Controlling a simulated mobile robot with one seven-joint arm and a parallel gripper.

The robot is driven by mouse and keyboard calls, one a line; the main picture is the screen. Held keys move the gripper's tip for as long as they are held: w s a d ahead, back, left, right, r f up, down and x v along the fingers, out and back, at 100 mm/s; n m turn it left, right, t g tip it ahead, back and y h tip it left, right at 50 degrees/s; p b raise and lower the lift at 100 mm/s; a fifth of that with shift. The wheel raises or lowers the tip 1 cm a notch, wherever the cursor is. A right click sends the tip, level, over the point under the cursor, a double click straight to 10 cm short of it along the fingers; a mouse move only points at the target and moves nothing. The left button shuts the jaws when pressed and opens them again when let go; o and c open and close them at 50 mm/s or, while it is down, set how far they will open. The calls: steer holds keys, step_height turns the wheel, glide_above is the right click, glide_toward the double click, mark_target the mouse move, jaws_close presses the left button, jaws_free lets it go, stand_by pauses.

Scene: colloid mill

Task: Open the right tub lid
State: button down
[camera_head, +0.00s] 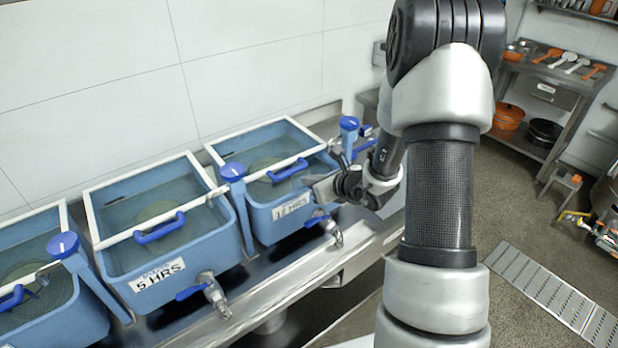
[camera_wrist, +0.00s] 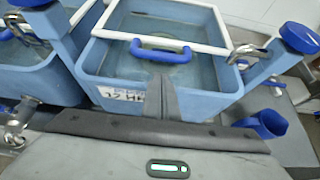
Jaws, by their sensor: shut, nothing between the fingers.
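The right tub (camera_head: 262,218) is blue, with a label reading 12 HRS; it also shows in the wrist view (camera_wrist: 205,98). Its lid has a white frame (camera_head: 230,140) and a see-through panel, and appears to lie flat on the tub. A blue handle (camera_head: 288,170) sits at the lid's front edge, also in the wrist view (camera_wrist: 160,52). My gripper (camera_head: 313,186) is shut and empty at the tub's front right, close to the handle. In the wrist view its fingertips (camera_wrist: 160,82) show just below the handle, in front of the label. I cannot tell whether they touch the tub.
The middle tub (camera_head: 188,251), labelled 5 HRS, and the left tub (camera_head: 62,315) stand on the same metal bench (camera_head: 330,262). Blue-capped posts (camera_head: 233,172) and taps (camera_head: 325,222) stick out around the tubs. A wall (camera_head: 130,70) stands behind.

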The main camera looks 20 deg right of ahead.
steer(key=x, duration=0.7)
steer(key=shift+p, duration=0.45)
steer(key=shift+w+a+r, duration=0.1)
